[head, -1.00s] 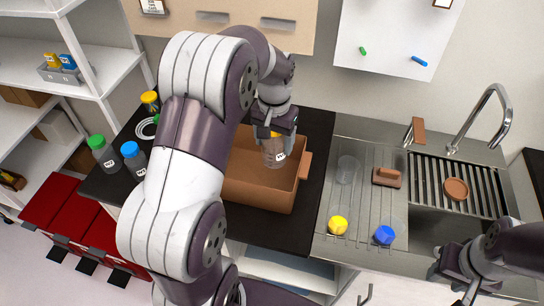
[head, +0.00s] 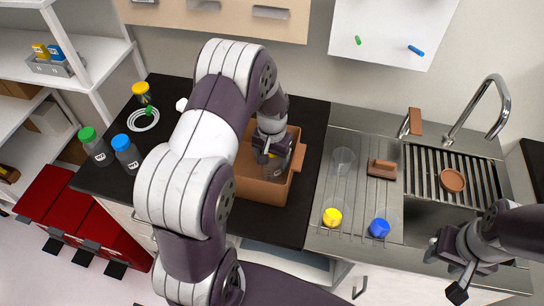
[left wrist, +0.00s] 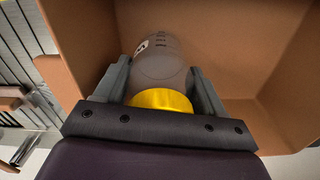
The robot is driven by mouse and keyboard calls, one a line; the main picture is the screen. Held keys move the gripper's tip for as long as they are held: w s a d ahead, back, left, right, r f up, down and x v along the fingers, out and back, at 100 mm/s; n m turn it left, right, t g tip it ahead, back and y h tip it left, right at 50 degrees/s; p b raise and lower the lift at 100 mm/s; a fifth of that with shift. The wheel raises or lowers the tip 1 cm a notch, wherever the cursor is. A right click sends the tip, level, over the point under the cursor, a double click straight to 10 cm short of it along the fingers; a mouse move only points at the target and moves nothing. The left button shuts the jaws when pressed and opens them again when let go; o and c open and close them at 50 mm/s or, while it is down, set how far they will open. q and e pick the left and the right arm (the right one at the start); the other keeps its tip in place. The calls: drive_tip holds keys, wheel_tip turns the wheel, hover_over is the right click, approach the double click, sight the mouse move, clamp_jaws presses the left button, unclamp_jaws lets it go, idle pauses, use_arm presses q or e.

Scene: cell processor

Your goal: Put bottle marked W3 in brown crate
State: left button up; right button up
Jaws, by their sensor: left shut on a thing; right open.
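A grey see-through bottle with a yellow cap (left wrist: 160,100) is between the fingers of my left gripper (left wrist: 165,85), which is shut on it. In the head view the bottle (head: 274,170) is inside the brown crate (head: 262,189), low between its walls. Its label is only partly visible and I cannot read it. In the left wrist view the crate's inner walls (left wrist: 225,35) surround the bottle. I cannot tell whether the bottle touches the crate floor. My right gripper (head: 449,270) is open and empty at the lower right, by the sink.
Bottles with green (head: 94,147), blue (head: 127,154) and yellow (head: 142,93) caps stand on the dark counter, left of my arm. The drainboard right of the crate holds a clear glass (head: 343,160), yellow- and blue-lidded items and a brush (head: 382,169).

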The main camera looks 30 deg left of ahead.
use_arm(q)
drive_tip(key=shift+f, duration=0.2)
drive_tip(key=o, duration=1.2)
drive_tip(key=shift+w, duration=0.15)
drive_tip(key=shift+r, duration=0.4)
drive_tip(key=r, duration=0.3)
drive_tip(key=r+b, duration=0.1)
drive_tip(key=r, duration=0.3)
drive_tip(key=r+b, duration=0.1)
drive_tip(key=r, duration=0.3)
drive_tip(key=shift+s+d+r, duration=0.2)
drive_tip(key=shift+s+d, duration=0.05)
drive_tip(key=shift+s, duration=0.05)
drive_tip(key=shift+m+t, duration=0.4)
drive_tip(key=shift+t, duration=0.3)
drive_tip(key=s+d, duration=0.2)
drive_tip(key=s, duration=0.2)
drive_tip(key=s+d+f, duration=0.1)
drive_tip(key=s+d, duration=0.1)
drive_tip(key=s, duration=0.2)
drive_tip(key=s+d+f, duration=0.1)
drive_tip(key=s+d, duration=0.2)
drive_tip(key=s, duration=0.2)
drive_tip(key=shift+s+d, duration=0.1)
